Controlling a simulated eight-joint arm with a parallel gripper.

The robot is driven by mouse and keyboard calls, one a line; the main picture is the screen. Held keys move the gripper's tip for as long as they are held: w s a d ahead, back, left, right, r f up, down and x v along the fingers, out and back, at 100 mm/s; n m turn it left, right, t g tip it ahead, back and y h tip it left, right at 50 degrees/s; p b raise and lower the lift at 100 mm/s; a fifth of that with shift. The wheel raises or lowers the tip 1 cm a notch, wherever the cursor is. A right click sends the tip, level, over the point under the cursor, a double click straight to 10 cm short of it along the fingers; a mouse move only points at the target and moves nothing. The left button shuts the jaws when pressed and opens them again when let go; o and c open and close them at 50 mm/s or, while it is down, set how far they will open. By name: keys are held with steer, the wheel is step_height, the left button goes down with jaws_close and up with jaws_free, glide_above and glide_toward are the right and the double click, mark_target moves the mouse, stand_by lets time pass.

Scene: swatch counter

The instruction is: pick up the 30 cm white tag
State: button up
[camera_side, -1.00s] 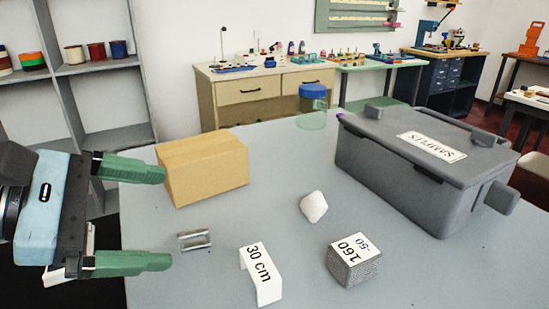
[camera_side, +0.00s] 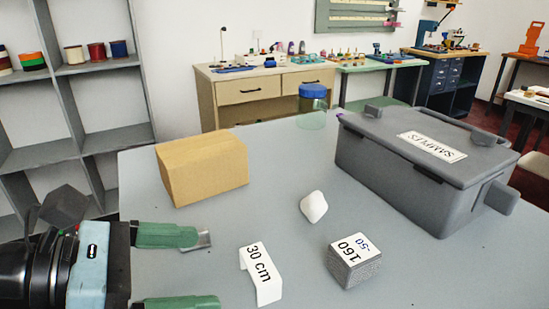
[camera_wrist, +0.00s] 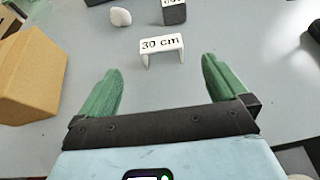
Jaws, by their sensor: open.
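The white tag (camera_side: 262,274) marked "30 cm" stands on the grey table like a small bent bracket. In the wrist view the tag (camera_wrist: 162,50) is ahead of my gripper, roughly centred between the fingers and beyond their tips. My gripper (camera_side: 208,270) is at the lower left in the side view, with its green fingers apart and nothing between them. The fingers (camera_wrist: 162,75) also show spread apart in the wrist view. The tag is not touched by either finger.
A cardboard box (camera_side: 203,168) stands behind my gripper. A blue-lidded jar (camera_side: 312,105) is at the back.

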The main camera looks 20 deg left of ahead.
mark_target(259, 262)
steer(key=shift+x, duration=2.35)
steer(key=shift+f, duration=0.1)
steer(key=shift+x, duration=2.55)
steer(key=shift+f, duration=0.1)
steer(key=shift+c, duration=0.2)
steer(key=c, duration=1)
